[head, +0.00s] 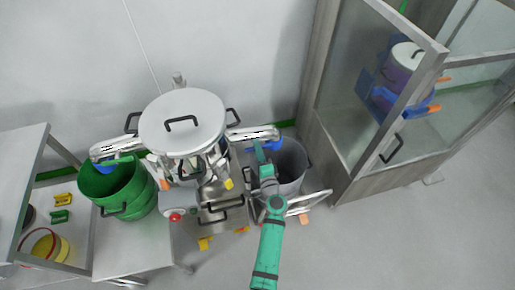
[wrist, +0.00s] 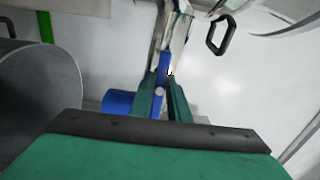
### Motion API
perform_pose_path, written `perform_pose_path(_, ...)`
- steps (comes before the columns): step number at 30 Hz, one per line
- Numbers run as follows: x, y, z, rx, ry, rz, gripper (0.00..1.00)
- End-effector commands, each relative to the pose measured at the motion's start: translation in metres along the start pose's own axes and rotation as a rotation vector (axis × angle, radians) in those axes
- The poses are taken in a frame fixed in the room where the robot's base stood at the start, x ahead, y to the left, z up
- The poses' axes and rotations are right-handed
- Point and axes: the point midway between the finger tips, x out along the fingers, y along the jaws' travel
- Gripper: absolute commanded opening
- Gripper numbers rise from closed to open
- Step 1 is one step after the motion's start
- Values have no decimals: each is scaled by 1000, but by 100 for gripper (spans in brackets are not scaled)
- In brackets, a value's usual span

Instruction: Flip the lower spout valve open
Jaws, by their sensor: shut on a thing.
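In the wrist view, a narrow blue handle (wrist: 164,62) stands between the fingers of my gripper (wrist: 165,85), which is shut on it. The handle reaches up to a metal spout part (wrist: 170,22). In the head view, my green arm comes up from the bottom and my gripper (head: 259,150) is at the right-hand spout (head: 252,133) of the lidded steel vessel (head: 182,125). A blue part (head: 270,144) shows beside the gripper. The fingers partly hide the handle, and I cannot tell the valve's exact angle.
A grey bin (head: 292,168) stands just under and right of my gripper. A green bin (head: 118,188) stands under the left spout. A glass-doored cabinet (head: 385,110) is at the right, and a metal shelf (head: 30,180) at the left. Open floor lies at the lower right.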

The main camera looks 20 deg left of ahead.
Motion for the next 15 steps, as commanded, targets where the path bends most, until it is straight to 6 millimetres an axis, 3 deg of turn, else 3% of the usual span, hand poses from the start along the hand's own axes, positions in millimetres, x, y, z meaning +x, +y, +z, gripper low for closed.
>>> perform_pose_path(3,0,0,1,0,-1,1,0)
perform_pose_path(4,0,0,1,0,-1,1,18)
perform_pose_path(6,0,0,0,0,-1,1,32)
perform_pose_path(15,-1,0,0,1,0,1,32)
